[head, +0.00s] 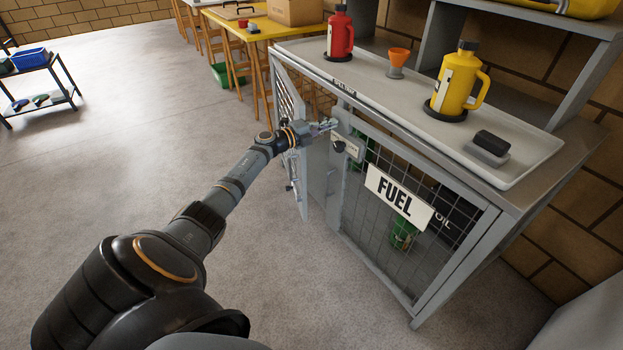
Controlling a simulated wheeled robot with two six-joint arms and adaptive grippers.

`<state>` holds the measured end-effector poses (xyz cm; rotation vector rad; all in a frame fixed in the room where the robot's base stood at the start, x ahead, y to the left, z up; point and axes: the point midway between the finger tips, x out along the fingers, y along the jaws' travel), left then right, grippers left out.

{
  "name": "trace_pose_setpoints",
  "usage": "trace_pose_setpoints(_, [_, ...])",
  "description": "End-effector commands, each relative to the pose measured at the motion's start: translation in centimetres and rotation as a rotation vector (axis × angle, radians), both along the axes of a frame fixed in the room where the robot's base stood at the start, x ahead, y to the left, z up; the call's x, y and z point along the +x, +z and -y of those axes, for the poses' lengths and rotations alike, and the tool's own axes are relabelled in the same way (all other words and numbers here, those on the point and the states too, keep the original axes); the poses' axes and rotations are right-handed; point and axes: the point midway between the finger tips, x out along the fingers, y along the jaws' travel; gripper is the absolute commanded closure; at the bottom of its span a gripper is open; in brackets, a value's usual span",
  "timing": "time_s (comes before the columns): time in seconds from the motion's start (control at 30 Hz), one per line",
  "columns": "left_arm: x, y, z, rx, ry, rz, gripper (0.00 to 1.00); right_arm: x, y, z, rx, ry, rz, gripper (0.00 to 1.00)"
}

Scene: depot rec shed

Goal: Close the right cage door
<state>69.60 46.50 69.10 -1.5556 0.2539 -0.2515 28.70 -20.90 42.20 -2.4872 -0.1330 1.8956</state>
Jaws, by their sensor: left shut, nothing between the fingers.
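The right cage door (372,215), mesh in a grey frame with a white FUEL sign (399,198), lies flush or nearly flush with the cabinet front; I cannot tell if a small gap is left. A latch plate with a dark round knob (339,147) sits at its upper left. The left cage door (298,170) stands swung out from the cabinet. My left gripper (328,126) is shut and empty, close by the latch plate at the door's upper left corner; whether it touches is unclear. My right gripper is not in view.
On the cabinet top, a tray (425,130) bears a red bottle (340,35), an orange funnel (398,60), a yellow bottle (459,85) and a dark block (491,142). A green can (404,233) stands inside the cage. Yellow table (260,30) behind; open floor left.

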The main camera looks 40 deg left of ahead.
Motion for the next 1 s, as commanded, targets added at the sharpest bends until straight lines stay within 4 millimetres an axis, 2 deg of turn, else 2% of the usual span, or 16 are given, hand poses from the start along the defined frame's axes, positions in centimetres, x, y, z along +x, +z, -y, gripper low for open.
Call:
trace_pose_setpoints(0.67, [-0.4, 0.0, -0.7, 0.001, 0.011, 0.000, 1.00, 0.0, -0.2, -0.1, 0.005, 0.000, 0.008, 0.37])
trace_pose_setpoints(0.77, [-1.7, -0.1, -1.2, 0.005, 0.011, -0.002, 1.00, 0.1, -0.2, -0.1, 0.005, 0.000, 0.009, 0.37])
trace_pose_setpoints(1.0, [-6.6, -0.2, -2.7, 0.007, 0.007, -0.007, 1.00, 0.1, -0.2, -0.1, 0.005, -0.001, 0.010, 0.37])
